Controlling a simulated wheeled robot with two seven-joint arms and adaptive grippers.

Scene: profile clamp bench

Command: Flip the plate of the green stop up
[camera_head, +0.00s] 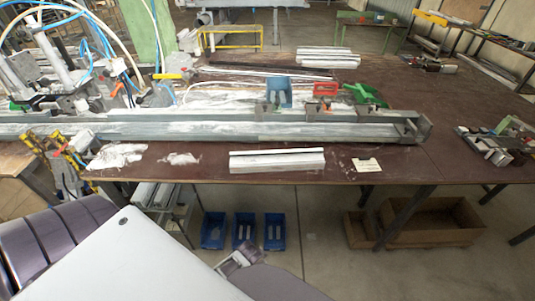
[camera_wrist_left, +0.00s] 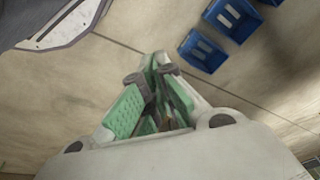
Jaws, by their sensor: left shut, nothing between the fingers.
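The green stop (camera_head: 368,96) is at the right part of the long metal rail (camera_head: 250,131) on the bench in the head view. Its green plate looks tilted, lying low behind the rail rather than standing upright. To its left are a red plate (camera_head: 324,88) and a taller blue plate (camera_head: 278,92), which looks upright. My left gripper (camera_wrist_left: 153,70) shows in the left wrist view with green finger pads. It is shut and empty, above the floor and away from the stop. My right gripper is not identifiable in either view.
A pale profile (camera_head: 277,161) lies near the front edge. Blue bins (camera_head: 243,230) stand on the floor and also show in the left wrist view (camera_wrist_left: 203,49).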

